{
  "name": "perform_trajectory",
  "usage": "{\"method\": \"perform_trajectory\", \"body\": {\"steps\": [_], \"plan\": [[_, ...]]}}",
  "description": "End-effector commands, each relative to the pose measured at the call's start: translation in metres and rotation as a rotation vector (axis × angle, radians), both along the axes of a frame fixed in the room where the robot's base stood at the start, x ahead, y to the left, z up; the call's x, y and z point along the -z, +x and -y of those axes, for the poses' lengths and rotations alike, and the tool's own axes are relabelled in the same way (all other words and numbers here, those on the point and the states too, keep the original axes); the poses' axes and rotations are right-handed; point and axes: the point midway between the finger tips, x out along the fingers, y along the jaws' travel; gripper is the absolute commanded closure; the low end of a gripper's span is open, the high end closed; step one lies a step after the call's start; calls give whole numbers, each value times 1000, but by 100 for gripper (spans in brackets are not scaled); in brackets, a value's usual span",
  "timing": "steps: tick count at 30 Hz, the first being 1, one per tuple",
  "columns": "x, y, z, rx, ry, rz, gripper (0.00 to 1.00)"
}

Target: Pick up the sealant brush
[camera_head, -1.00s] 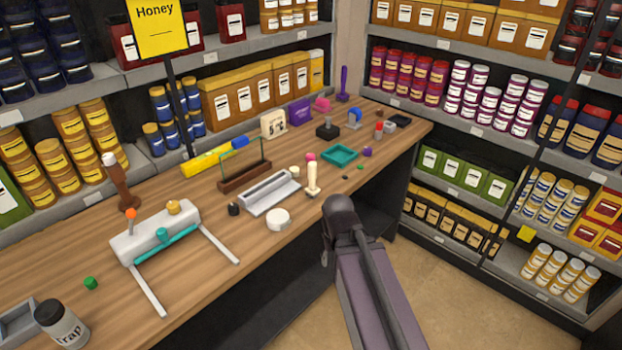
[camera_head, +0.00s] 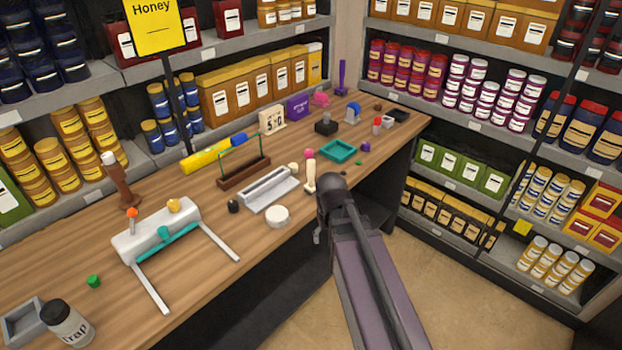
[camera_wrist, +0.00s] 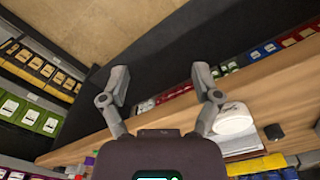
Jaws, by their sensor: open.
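I cannot tell for sure which thing is the sealant brush. A small cream upright piece (camera_head: 310,176) stands near the counter's front edge, just beyond my arm's end in the head view. A brown upright piece with a pale top (camera_head: 120,182) stands at the back left of the counter. My gripper (camera_wrist: 160,80) is open and empty in the wrist view, its fingers apart over the dark counter front. In the head view, my arm mostly hides it beside the counter's front edge.
The wooden counter (camera_head: 85,235) holds a white puck (camera_head: 277,216), a grey tray (camera_head: 268,190), a teal tray (camera_head: 341,151) and a white clamp-like fixture (camera_head: 157,230). The puck also shows in the wrist view (camera_wrist: 234,118). Stocked shelves line the back and right. Floor is clear at lower right.

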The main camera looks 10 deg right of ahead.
Motion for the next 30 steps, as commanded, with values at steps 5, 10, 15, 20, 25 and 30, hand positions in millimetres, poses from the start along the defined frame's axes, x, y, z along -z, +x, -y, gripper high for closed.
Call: {"method": "perform_trajectory", "body": {"steps": [5,10,15,20,25,30], "plan": [[-43,49,1,-46,0,0,19],[-77,95,1,-94,0,0,19],[-111,140,0,-142,0,0,19],[-143,182,0,-186,1,0,19],[-172,222,0,-231,1,1,19],[-190,248,0,-262,1,0,19]]}}
